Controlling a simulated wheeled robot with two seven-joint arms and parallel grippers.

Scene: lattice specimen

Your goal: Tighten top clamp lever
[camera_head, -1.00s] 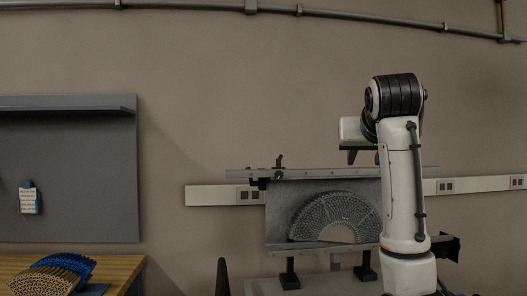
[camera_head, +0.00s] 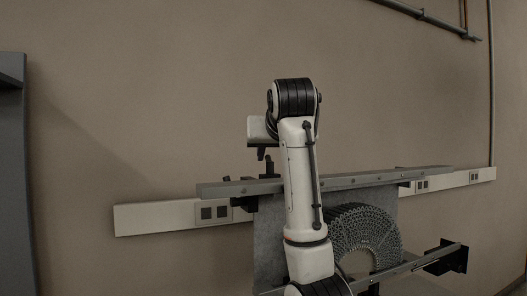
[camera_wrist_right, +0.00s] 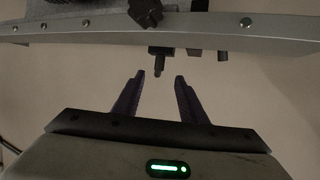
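The top clamp lever (camera_head: 268,166) is a small dark piece on the grey upper rail (camera_head: 385,178), near its left part, partly hidden by my right arm. In the right wrist view, its dark knob (camera_wrist_right: 146,12) sits on the rail (camera_wrist_right: 205,24), with a short threaded stud (camera_wrist_right: 159,62) on the other side. My right gripper (camera_wrist_right: 160,77) is open and empty. Its two dark purple fingers are apart, and the stud lines up with the gap between them; I see no contact. In the head view the right gripper (camera_head: 261,153) is close to the lever. My left gripper is not in view.
A grey panel with a fan-shaped lattice specimen (camera_head: 362,232) stands below the upper rail, partly behind my arm. A lower rail (camera_head: 400,270) ends in a black bracket (camera_head: 447,258). A socket strip (camera_head: 165,217) runs along the wall.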

